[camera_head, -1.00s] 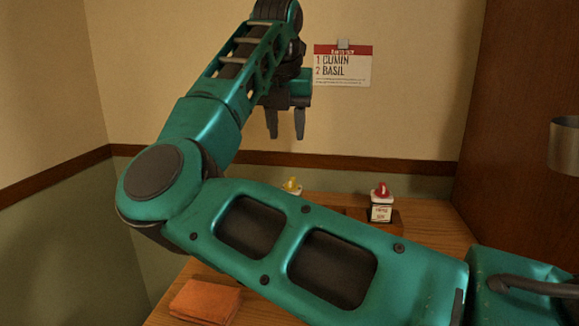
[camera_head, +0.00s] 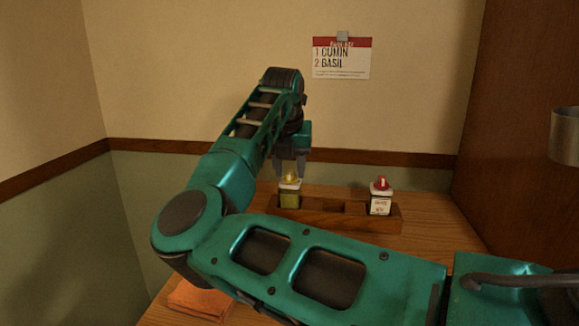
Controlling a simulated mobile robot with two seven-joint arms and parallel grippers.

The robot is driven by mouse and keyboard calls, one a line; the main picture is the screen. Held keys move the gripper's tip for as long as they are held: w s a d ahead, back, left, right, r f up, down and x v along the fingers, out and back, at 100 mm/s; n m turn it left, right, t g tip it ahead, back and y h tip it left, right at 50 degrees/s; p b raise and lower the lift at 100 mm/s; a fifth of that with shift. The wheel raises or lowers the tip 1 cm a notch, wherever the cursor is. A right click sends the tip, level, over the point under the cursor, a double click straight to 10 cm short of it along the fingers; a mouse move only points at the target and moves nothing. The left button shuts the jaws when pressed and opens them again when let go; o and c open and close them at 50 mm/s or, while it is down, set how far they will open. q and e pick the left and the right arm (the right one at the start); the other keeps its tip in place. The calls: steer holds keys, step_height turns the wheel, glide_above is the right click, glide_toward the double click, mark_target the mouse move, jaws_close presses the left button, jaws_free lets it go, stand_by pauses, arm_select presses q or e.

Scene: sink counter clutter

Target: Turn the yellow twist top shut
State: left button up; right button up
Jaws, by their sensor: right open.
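The yellow twist top (camera_head: 291,178) sits on a small bottle with a yellow-green body (camera_head: 289,199), upright at the left end of a wooden rack (camera_head: 338,222). My right gripper (camera_head: 289,170) points down over this bottle. Its fingers are open and reach down to about the height of the yellow top. I cannot tell whether they touch it. My right arm crosses the front of the view and hides part of the counter. My left gripper is not in view.
A bottle with a red top (camera_head: 381,184) and pale label stands at the rack's right end. An orange cloth (camera_head: 198,300) lies at the counter's front left. A wall note (camera_head: 341,62) reads cumin, basil. A metal cylinder (camera_head: 564,137) shows at the right.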

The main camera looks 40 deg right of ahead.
jaws_close()
stand_by(0.4)
